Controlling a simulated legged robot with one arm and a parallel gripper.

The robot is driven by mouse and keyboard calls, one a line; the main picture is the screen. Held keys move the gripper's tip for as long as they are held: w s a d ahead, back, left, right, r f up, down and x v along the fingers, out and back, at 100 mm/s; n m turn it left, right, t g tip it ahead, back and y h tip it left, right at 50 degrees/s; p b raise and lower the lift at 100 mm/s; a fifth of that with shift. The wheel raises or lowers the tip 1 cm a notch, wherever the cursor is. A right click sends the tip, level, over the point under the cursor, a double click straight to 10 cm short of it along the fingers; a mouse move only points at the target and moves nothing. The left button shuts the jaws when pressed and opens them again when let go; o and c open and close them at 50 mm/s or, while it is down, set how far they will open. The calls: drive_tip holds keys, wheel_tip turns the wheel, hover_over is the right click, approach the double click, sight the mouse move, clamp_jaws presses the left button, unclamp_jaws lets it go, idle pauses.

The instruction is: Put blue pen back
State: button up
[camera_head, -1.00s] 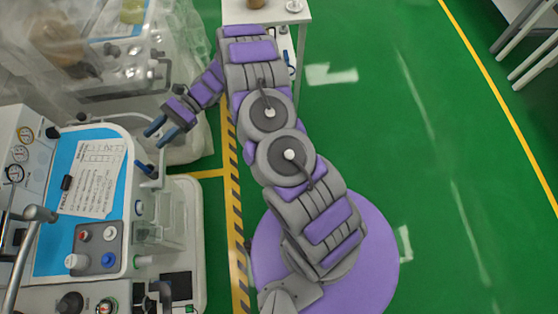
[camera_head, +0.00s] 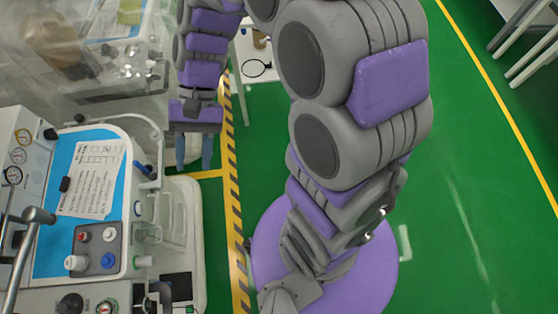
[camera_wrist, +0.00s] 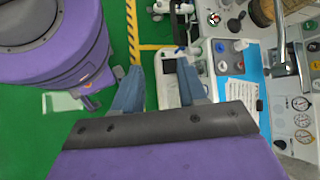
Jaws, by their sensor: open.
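My gripper (camera_head: 194,165) points down above the floor, just right of the anaesthesia cart (camera_head: 128,128). Its two blue fingers are apart, with nothing seen between them. In the wrist view my gripper (camera_wrist: 158,64) is also open and empty, with the cart (camera_wrist: 268,52) beyond its right finger. A small dark-blue object (camera_head: 143,169) is at the cart's right edge, left of my gripper and apart from it. It may be the blue pen, but it is too small to tell.
A paper sheet (camera_head: 90,182) lies on the cart's blue top (camera_head: 56,240). A clear bin (camera_head: 172,222) hangs on the cart's right side. A plastic-covered machine (camera_head: 110,75) stands behind. A white table (camera_head: 245,50) is at the back. Green floor at right is clear.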

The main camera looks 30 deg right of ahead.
drive_tip(key=s+d+r+n+t+h, duration=0.1)
drive_tip(key=s+d+t+h, duration=0.4)
drive_tip(key=s+d, duration=0.7)
drive_tip(key=d+n+h, duration=0.1)
drive_tip(key=d, duration=0.1)
drive_tip(key=shift+s+d+r, duration=0.15)
drive_tip(key=shift+d, duration=0.2)
drive_tip(key=shift+a+n, duration=0.15)
drive_tip(key=shift+n, duration=0.15)
